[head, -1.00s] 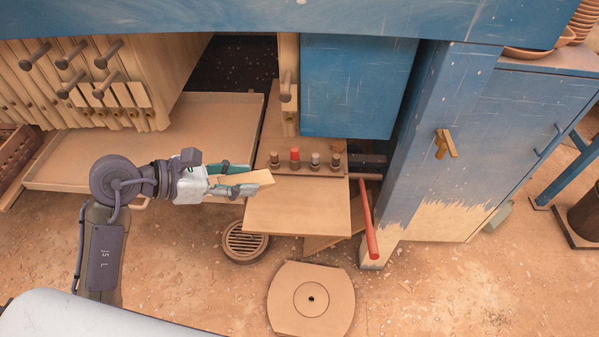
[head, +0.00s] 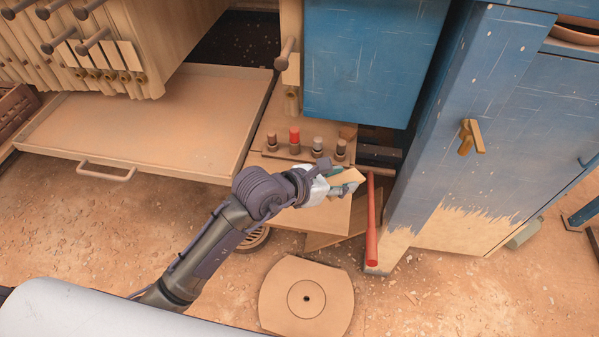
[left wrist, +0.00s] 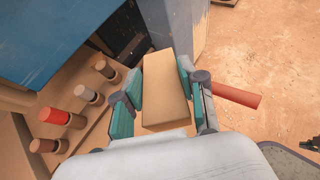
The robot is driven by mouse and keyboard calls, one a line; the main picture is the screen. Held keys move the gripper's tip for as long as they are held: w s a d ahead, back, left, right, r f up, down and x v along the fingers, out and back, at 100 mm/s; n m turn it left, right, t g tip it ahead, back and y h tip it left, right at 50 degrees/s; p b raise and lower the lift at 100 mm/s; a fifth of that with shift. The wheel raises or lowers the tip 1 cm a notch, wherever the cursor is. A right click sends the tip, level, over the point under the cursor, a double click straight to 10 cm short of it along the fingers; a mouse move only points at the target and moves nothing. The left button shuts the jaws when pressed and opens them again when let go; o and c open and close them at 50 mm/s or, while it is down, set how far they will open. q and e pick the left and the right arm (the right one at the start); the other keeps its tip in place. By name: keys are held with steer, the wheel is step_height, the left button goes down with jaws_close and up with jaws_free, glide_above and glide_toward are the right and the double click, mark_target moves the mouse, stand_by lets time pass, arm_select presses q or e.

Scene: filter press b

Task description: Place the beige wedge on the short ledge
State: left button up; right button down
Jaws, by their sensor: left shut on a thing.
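My left gripper (head: 345,184) is shut on the beige wedge (head: 348,173). In the left wrist view the wedge (left wrist: 166,88) sits between the teal finger pads of the gripper (left wrist: 163,95). The short ledge (head: 325,218) is most likely the beige shelf below the blue panel, with knobs along its back. The gripper and wedge are over the right part of this shelf, close to the red lever. I cannot tell the height of the wedge above it. The forearm hides part of the shelf. My right gripper is not in view.
A red-handled lever (head: 373,225) stands just right of the gripper. Several knobs (head: 294,137) line the shelf's back. A wide tray (head: 150,115) with a handle lies left. A blue cabinet (head: 510,130) stands right. A round plate (head: 306,299) lies on the floor.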

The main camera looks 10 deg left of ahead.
arm_select(q)
steer(key=w+a+f, duration=0.2)
steer(key=a, duration=0.1)
steer(key=w+a+f, duration=0.2)
steer(key=a, duration=0.1)
steer(key=w+a+f, duration=0.2)
steer(key=a+f, duration=0.1)
steer(key=shift+w, duration=0.3)
steer(key=shift+a+f+b, duration=0.1)
steer(key=shift+f+b, duration=0.2)
steer(key=shift+f, duration=1.75)
steer(key=o, duration=1)
steer(key=shift+f, duration=0.1)
steer(key=shift+o, duration=0.2)
steer(key=shift+r, duration=0.2)
steer(key=v, duration=1)
steer(key=shift+s+a, duration=0.25)
steer(key=shift+s, duration=0.05)
steer(key=shift+s+a+r, duration=0.35)
steer(key=shift+s+a, duration=0.05)
